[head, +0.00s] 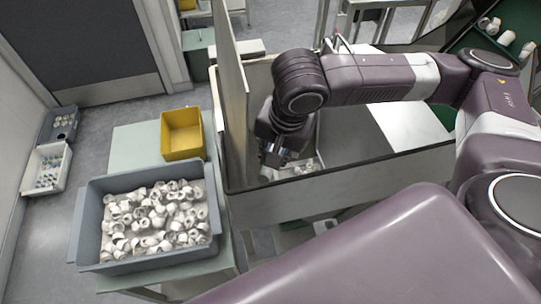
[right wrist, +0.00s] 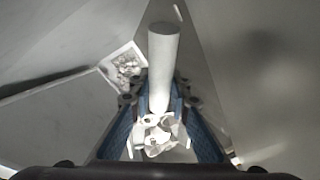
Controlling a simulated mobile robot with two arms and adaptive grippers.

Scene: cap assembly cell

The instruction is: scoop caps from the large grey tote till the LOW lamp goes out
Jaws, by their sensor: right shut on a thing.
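The large grey tote (head: 88,215) stands at the left in the head view, holding a thick heap of white caps (head: 150,220). My right gripper (head: 273,160) points down inside a tall-walled hopper (head: 330,178) to the tote's right, apart from the tote. In the right wrist view its blue-sided fingers (right wrist: 160,100) are shut on a white cylindrical handle (right wrist: 163,62). Jagged white pieces (right wrist: 155,135) show between the fingers; I cannot tell whether they are caps or part of the held tool. My left gripper is out of view. I cannot make out the LOW lamp.
A yellow bin (head: 182,134) stands behind the tote on a pale green table (head: 136,142). A small white tray (head: 47,168) and a dark tray (head: 58,126) sit by the left wall. The hopper's upright panel (head: 232,100) stands between the tote and my right gripper.

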